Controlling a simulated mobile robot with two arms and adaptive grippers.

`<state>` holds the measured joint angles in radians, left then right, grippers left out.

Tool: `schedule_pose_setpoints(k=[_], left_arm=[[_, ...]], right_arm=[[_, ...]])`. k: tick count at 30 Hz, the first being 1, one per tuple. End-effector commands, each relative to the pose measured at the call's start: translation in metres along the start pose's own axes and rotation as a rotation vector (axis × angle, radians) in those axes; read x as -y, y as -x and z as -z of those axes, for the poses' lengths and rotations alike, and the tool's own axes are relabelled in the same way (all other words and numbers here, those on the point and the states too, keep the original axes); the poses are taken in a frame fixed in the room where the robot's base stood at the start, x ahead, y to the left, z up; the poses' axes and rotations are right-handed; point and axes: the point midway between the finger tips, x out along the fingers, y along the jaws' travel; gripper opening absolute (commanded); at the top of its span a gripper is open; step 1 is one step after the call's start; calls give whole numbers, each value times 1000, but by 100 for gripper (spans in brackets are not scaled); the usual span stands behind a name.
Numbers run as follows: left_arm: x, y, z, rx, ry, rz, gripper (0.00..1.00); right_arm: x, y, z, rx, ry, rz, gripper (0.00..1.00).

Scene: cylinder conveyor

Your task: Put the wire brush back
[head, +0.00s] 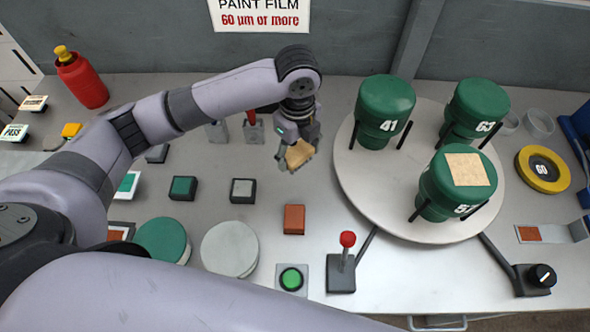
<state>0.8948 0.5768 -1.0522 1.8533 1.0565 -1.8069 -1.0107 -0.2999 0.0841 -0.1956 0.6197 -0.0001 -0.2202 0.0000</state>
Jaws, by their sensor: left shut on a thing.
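My left gripper (299,150) hangs above the table, left of the round turntable. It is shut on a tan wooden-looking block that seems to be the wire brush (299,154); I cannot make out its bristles. Behind and left of the gripper are two small grey holders. One holder (254,131) has a red-handled tool (251,117) standing in it. The other holder (217,132) is partly hidden by my left arm, and I cannot tell what it holds. My right gripper is not in view.
The pale turntable (355,184) carries green cylinders, including 41 (384,105) and 63 (475,107); the front one (455,190) has a tan patch on top. A red-knobbed lever (347,240) and green button (291,279) stand in front. A red bottle (85,82) is far left.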

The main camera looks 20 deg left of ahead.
Motion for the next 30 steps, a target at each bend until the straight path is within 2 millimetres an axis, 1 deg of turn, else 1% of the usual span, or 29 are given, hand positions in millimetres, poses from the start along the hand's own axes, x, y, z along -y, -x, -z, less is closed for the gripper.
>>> schedule_pose_setpoints(k=[1,4,6,11,18,21,30], left_arm=[[-2,-12,0,0,0,-5,31],[-1,-32,0,0,1,-3,31],[0,-42,0,0,0,-1,31],[0,-55,0,-1,1,-1,31],[0,-88,0,0,1,-2,31],[0,-93,0,0,-1,1,31],[0,-95,0,0,0,1,31]], right_arm=[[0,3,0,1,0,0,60],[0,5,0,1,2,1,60],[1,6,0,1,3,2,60],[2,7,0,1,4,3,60],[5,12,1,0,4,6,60],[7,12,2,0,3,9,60],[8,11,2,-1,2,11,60]])
